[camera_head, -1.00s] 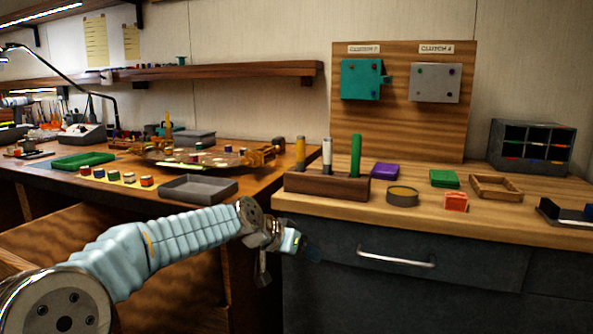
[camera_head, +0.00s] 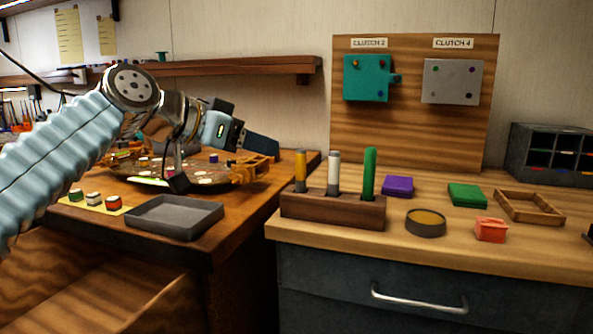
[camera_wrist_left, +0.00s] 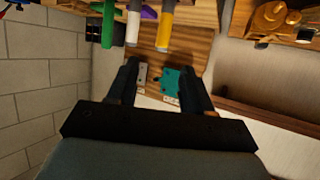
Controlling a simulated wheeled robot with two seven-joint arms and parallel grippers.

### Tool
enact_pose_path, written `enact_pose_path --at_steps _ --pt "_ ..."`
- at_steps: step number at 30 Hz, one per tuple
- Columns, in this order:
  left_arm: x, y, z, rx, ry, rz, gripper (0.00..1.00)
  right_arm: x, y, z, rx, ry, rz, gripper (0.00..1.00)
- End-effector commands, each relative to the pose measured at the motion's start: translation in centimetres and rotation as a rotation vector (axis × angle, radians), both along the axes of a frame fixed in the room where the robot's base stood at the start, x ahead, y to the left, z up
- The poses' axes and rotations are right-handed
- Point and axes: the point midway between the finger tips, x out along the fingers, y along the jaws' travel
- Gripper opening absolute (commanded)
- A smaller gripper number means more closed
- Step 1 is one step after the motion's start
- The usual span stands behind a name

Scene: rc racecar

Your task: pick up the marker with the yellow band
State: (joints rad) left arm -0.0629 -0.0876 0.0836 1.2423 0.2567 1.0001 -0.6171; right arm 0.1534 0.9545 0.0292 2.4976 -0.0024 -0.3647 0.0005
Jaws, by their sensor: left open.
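Three upright markers stand in a dark wooden block (camera_head: 330,208) on the right-hand bench. From left to right they are a yellow-orange marker (camera_head: 300,172), a white marker (camera_head: 334,172) and a green marker (camera_head: 369,174). The wrist view also shows the yellow marker (camera_wrist_left: 163,34), the white marker (camera_wrist_left: 133,24) and the green marker (camera_wrist_left: 107,22). My left gripper (camera_head: 265,145) is raised left of the block, apart from the markers. Its fingers (camera_wrist_left: 158,68) are open with nothing between them. My right gripper is out of view.
A clutch board (camera_head: 410,130) stands behind the block. A round tin (camera_head: 425,224), a red block (camera_head: 491,230), a purple block (camera_head: 397,186) and a green block (camera_head: 467,195) lie to the right. A grey tray (camera_head: 174,216) is on the left bench.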

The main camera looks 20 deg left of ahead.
Motion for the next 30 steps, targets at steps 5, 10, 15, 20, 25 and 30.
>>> enact_pose_path --at_steps 5,10,15,20,25,30 --pt "1.6 -1.1 -0.7 0.001 0.001 -0.004 0.51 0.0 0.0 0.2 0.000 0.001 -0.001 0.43" --pt "4.5 -2.9 -2.2 0.001 0.002 -0.003 0.51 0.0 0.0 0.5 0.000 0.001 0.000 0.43" --pt "6.3 -4.0 -3.1 0.000 0.000 -0.002 0.51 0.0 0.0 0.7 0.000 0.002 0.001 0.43" --pt "7.3 -4.7 -3.7 0.001 0.001 -0.002 0.51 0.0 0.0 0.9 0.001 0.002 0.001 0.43" --pt "9.4 -6.1 -5.0 0.000 0.001 -0.003 0.51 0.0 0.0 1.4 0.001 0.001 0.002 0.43" --pt "10.5 -6.7 -5.6 0.000 -0.001 0.000 0.51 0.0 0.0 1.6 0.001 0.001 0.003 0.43"
